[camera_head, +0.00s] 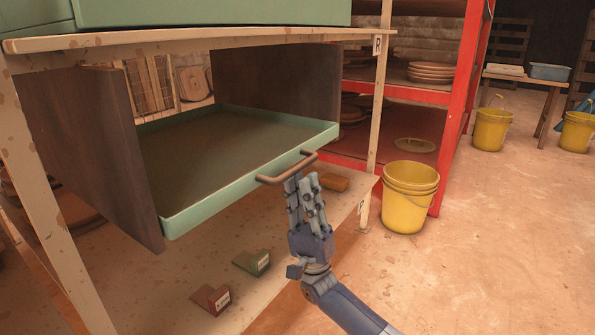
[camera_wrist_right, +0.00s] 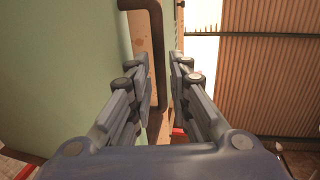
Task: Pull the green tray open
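The green tray (camera_head: 250,180) is a shallow tray between two dark side panels under a tabletop. Its front wall looks about level with the panels' front edges. A brown bar handle (camera_head: 287,167) is fixed on that wall. The tray front (camera_wrist_right: 60,70) fills the left. My left gripper is not in view.
Yellow buckets (camera_head: 408,198) stand on the floor by a red rack (camera_head: 455,100).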

